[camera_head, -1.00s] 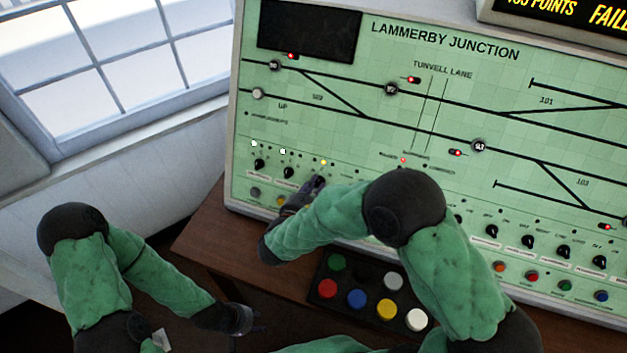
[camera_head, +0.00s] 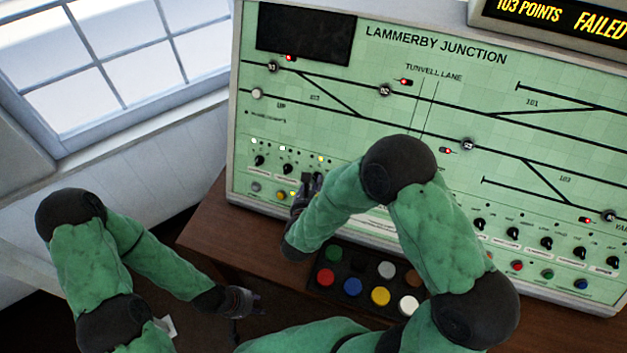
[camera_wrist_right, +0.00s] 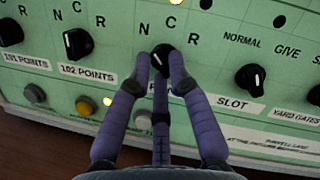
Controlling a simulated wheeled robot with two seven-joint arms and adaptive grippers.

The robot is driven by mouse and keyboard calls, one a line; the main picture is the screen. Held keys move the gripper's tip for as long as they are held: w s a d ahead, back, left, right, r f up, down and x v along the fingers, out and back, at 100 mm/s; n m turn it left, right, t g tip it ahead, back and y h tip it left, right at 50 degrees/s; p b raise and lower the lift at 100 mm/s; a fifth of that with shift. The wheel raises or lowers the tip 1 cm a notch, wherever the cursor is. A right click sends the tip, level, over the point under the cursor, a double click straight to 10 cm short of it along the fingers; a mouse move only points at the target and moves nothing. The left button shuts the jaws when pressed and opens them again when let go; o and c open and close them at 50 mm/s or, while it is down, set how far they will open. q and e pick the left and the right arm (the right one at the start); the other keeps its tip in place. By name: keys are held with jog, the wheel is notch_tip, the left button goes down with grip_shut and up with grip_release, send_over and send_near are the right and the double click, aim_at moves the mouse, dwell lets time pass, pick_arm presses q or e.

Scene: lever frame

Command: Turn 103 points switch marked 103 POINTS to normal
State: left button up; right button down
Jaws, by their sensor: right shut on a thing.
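The 103 points switch is a small black rotary knob (camera_wrist_right: 162,58) in the right wrist view, to the right of the 102 POINTS knob. Its N, C and R letters show above it, with a lit yellow lamp (camera_wrist_right: 173,19) over C. Its label is mostly hidden behind my fingers. My right gripper (camera_wrist_right: 161,66) is shut on this knob; in the head view my right gripper (camera_head: 315,182) is at the panel's lower left. Fingers hide much of the knob, so its exact pointing is unclear. My left gripper (camera_head: 242,301) hangs low, away from the panel; its finger opening is unclear.
Knobs for 101 POINTS (camera_wrist_right: 10,32) and 102 POINTS (camera_wrist_right: 78,43) stand left, the SLOT knob (camera_wrist_right: 250,78) right. Buttons (camera_wrist_right: 86,105) line the panel below. A black box of coloured buttons (camera_head: 318,291) sits on the desk. A display (camera_head: 560,20) reads 103 POINTS FAILED.

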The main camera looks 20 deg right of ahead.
jog(key=shift+w+r+n, duration=0.1)
jog(key=shift+r+n, duration=0.1)
jog(key=shift+n, duration=0.3)
jog(key=c, duration=1.2)
grip_release()
jog(key=shift+o, duration=0.3)
jog(key=shift+f, duration=0.1)
jog(key=v, duration=1.2)
jog(key=shift+d, duration=0.1)
